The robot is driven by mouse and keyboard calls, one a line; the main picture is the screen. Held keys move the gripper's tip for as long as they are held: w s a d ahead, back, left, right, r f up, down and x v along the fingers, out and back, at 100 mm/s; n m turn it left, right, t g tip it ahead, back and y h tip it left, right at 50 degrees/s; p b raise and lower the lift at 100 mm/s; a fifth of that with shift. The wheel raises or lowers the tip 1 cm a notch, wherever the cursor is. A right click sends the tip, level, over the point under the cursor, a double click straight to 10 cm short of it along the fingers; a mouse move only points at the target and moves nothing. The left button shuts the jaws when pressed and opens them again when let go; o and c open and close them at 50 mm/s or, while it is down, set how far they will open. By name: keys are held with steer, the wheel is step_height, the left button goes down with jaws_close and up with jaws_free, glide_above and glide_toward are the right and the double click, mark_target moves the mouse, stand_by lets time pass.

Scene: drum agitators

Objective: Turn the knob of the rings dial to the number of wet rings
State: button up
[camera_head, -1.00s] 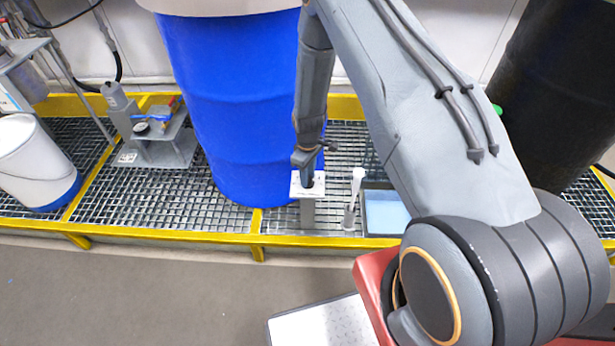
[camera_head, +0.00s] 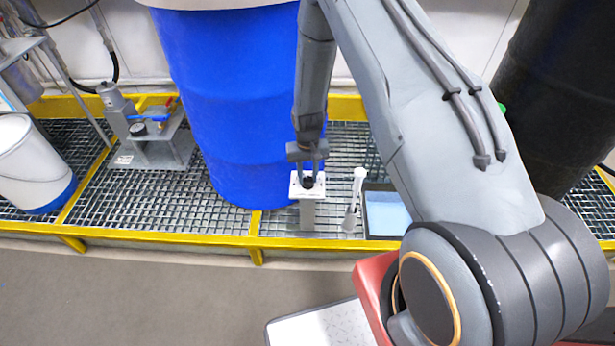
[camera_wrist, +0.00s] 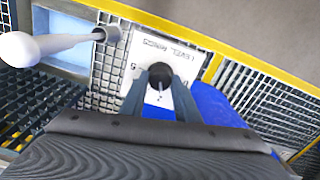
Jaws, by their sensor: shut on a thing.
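The rings dial is a white square plate (camera_head: 296,192) on a short grey post in front of the blue drum. Its black round knob (camera_head: 308,182) sits in the middle. My gripper (camera_head: 307,176) points down at it, with one finger on each side, shut on the knob. In the wrist view the knob (camera_wrist: 160,72) lies between my finger ends (camera_wrist: 160,93), with a small light mark on its near side. The plate (camera_wrist: 142,48) carries lettering that seems to read "LEVEL RINGS" and a few digits, partly hidden. I cannot read which number the knob points to.
A white-handled rod (camera_head: 359,176) stands tilted in a small holder right of the dial, close to my gripper; no rings are legible. A blue-bottomed tray (camera_head: 388,214) is beside it. The blue drum (camera_head: 225,100) rises close behind. A grey stand (camera_head: 158,143) and white bucket (camera_head: 30,160) are left.

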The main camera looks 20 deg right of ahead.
mark_target(307, 179)
steer(key=shift+s+m, duration=0.1)
steer(key=shift+m, duration=0.5)
steer(key=o, duration=1.1)
steer(key=shift+a, duration=0.1)
steer(key=shift+c, duration=0.2)
steer(key=shift+r, duration=0.65)
steer(key=shift+r+b, duration=0.55)
steer(key=shift+r, duration=2.7)
